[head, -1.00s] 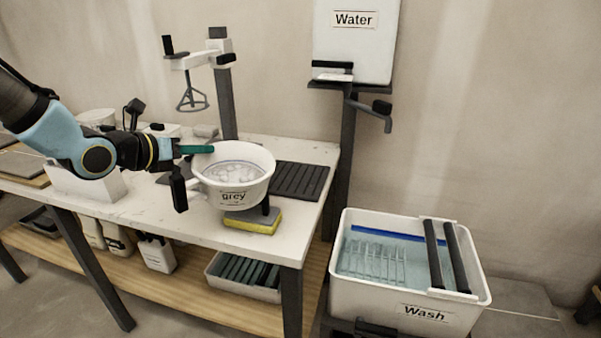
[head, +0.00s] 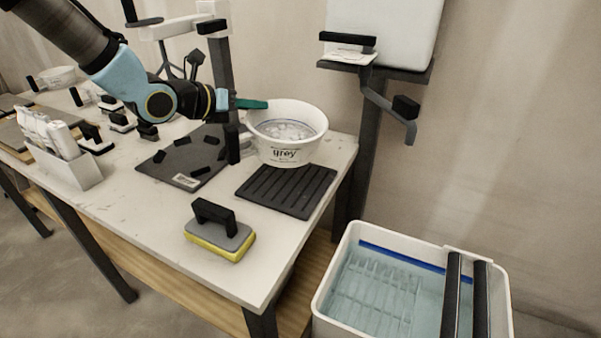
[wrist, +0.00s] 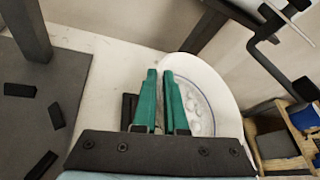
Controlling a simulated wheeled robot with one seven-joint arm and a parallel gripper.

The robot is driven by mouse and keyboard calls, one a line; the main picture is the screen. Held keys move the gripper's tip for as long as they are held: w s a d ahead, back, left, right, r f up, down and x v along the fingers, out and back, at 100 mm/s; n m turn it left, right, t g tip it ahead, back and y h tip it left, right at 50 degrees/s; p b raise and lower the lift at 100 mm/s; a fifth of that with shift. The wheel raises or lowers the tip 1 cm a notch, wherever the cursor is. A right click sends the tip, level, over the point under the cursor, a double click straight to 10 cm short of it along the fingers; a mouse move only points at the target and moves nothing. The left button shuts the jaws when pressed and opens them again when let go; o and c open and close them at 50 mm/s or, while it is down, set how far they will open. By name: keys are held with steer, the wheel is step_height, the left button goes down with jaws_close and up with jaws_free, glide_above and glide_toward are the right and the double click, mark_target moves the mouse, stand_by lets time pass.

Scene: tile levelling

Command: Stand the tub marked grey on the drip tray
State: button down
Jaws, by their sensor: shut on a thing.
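The white tub marked grey (head: 286,150) is held upright at its left side by my gripper (head: 252,104), above the back part of the drip tray. In the wrist view the green fingers of my gripper (wrist: 159,100) are at the near wall of the tub (wrist: 228,90). The tub holds clear liquid with pale lumps. The drip tray (head: 268,195) is a black ribbed mat near the table's right end. The tub hides its far part, and I cannot tell whether the tub touches it.
A yellow-grey sponge float (head: 220,236) sits in front of the tray. A dark board with black pieces (head: 172,165) lies to the left. The wash tub (head: 330,285) stands on the right, lower down.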

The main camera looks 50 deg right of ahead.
steer(key=shift+n+g, duration=0.4)
steer(key=shift+n, duration=0.1)
step_height(320, 180, down, 10)
steer(key=shift+w+r+b, duration=0.1)
steer(key=shift+b, duration=1.15)
steer(key=c, duration=1)
jaws_free()
steer(key=shift+a, duration=0.1)
steer(key=v, duration=1.2)
